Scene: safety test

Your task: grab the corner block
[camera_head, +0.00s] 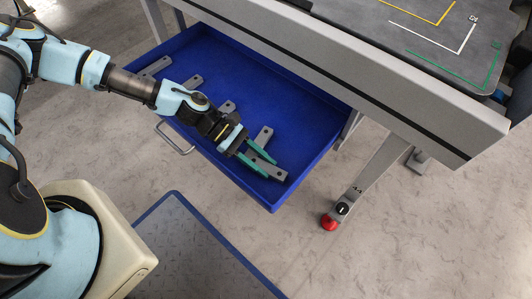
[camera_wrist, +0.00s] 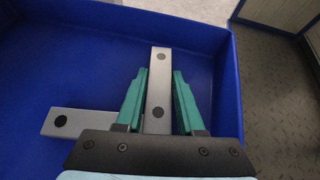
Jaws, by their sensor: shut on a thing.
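Several other grey blocks (camera_head: 157,66) lie in a row along the drawer's left and near side. The drawer hangs open under a grey table (camera_head: 400,95). The drawer walls (camera_wrist: 232,90) stand close around my gripper.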

